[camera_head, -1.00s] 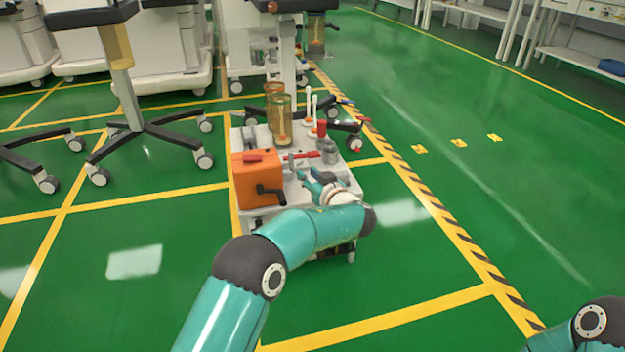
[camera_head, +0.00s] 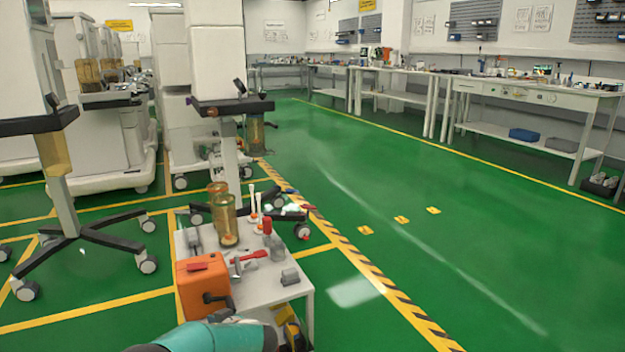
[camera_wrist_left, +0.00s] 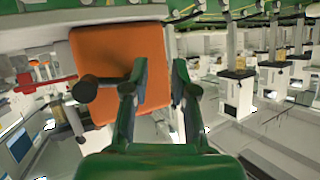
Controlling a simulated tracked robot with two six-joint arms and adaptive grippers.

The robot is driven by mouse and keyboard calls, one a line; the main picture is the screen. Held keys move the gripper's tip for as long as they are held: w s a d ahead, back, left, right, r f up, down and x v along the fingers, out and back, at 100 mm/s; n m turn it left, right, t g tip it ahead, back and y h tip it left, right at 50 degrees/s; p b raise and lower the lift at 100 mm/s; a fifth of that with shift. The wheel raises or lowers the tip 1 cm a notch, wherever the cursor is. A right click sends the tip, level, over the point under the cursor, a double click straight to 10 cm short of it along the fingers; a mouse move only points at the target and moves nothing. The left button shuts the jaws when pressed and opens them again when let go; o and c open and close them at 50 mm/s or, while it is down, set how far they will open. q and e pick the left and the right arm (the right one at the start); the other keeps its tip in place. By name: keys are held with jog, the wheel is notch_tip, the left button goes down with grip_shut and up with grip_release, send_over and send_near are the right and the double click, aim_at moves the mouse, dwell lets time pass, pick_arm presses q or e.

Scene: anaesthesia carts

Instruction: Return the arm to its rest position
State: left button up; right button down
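My left arm (camera_head: 215,337) comes in at the bottom of the head view, teal with a dark joint, in front of the small white cart (camera_head: 300,291). My left gripper (camera_wrist_left: 160,75) shows in the left wrist view with its two green fingers apart and nothing held between them. The orange case (camera_head: 201,285) with a dark handle stands on the cart. It also fills the upper middle of the left wrist view (camera_wrist_left: 100,50), behind the fingers. In the head view the gripper's fingers cannot be made out clearly. My right gripper is out of view.
Amber cylinders (camera_head: 226,222), a red tool (camera_head: 247,259) and a grey cylinder (camera_head: 290,276) are on the cart. A wheeled stand (camera_head: 68,215) is at left. Workbenches (camera_head: 530,88) line the right wall.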

pick_arm(q)
jog(key=s+f+m+g+h+p, duration=0.1)
jog(key=s+f+g+h, duration=0.25)
jog(key=s+f, duration=0.55)
jog(key=s+f+g+h+p, duration=0.15)
jog(key=s+f+g, duration=0.25)
jog(key=s+f, duration=0.55)
jog(key=s+d+r+m+g+h+p, duration=0.1)
jog(key=s+d+h, duration=0.4)
jog(key=s+d, duration=0.5)
jog(key=s+d+r+m+g+h, duration=0.1)
jog(key=s+d+h, duration=0.45)
jog(key=s, duration=0.75)
notch_tip(320, 180, up, 38)
jog(key=w+m+t+y+p, duration=0.1)
jog(key=w+m+t+p, duration=0.1)
jog(key=p, duration=3.6)
jog(key=shift+w+a+f+m, duration=0.25)
jog(key=shift+w+m, duration=0.2)
jog(key=shift+m, duration=0.25)
